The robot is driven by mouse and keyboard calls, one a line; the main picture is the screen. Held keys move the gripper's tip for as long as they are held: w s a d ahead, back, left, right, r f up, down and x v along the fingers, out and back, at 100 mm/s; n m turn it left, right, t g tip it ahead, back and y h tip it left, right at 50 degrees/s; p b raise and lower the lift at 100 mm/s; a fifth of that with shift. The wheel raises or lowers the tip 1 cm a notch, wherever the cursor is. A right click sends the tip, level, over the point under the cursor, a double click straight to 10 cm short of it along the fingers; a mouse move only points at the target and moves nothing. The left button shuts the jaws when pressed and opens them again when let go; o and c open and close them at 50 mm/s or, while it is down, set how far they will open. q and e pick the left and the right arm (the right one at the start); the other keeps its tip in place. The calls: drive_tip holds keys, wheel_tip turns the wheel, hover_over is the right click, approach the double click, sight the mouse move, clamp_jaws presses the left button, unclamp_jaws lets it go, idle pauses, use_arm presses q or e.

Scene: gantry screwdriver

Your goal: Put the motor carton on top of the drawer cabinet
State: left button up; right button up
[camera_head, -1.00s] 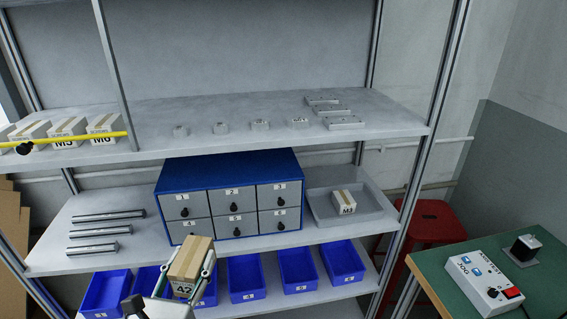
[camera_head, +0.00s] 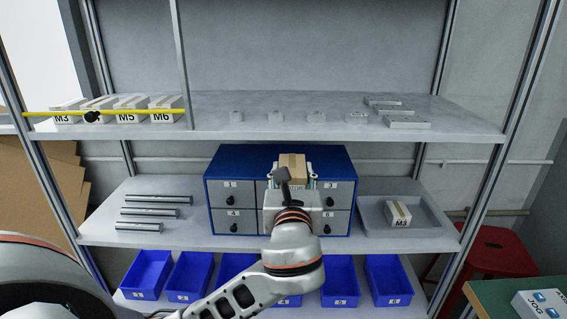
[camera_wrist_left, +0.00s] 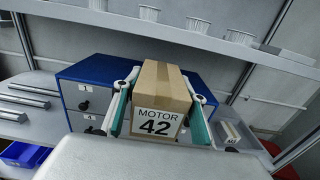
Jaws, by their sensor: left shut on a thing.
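The motor carton is a brown box with a white label reading MOTOR 42. It shows in the left wrist view (camera_wrist_left: 161,95) and in the head view (camera_head: 292,167). My left gripper (camera_head: 291,178) is shut on its sides; the fingers also show in the left wrist view (camera_wrist_left: 160,105). The blue drawer cabinet (camera_head: 231,161) with grey numbered drawers stands on the middle shelf. The carton is in front of the cabinet's upper part, near its top edge in the head view. The gripper and arm hide the middle drawers. My right gripper is not in view.
The upper shelf (camera_head: 330,129) overhangs the cabinet and holds several small cartons (camera_head: 129,108) at left. A yellow rod (camera_head: 60,113) crosses them. Metal bars (camera_head: 154,211) lie left of the cabinet. A grey tray (camera_head: 430,216) with an M3 carton (camera_head: 398,214) sits right. Blue bins (camera_head: 146,273) are below.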

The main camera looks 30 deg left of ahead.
use_arm(q)
drive_tip(key=x, duration=1)
drive_tip(key=b+x, duration=0.1)
drive_tip(key=x, duration=0.4)
drive_tip(key=shift+s+a+r, duration=0.1)
drive_tip(key=shift+r, duration=0.2)
drive_tip(key=w, duration=0.1)
drive_tip(key=w+a+f, duration=0.1)
drive_tip(key=shift+w+a+f, duration=0.1)
drive_tip(key=shift+w+a, duration=0.15)
drive_tip(key=shift+w, duration=0.1)
drive_tip(key=shift+s+f, duration=0.1)
drive_tip(key=shift+f, duration=0.1)
drive_tip(key=o, duration=1.1)
drive_tip(key=shift+f, duration=0.2)
drive_tip(key=o, duration=0.5)
drive_tip(key=shift+c, duration=0.2)
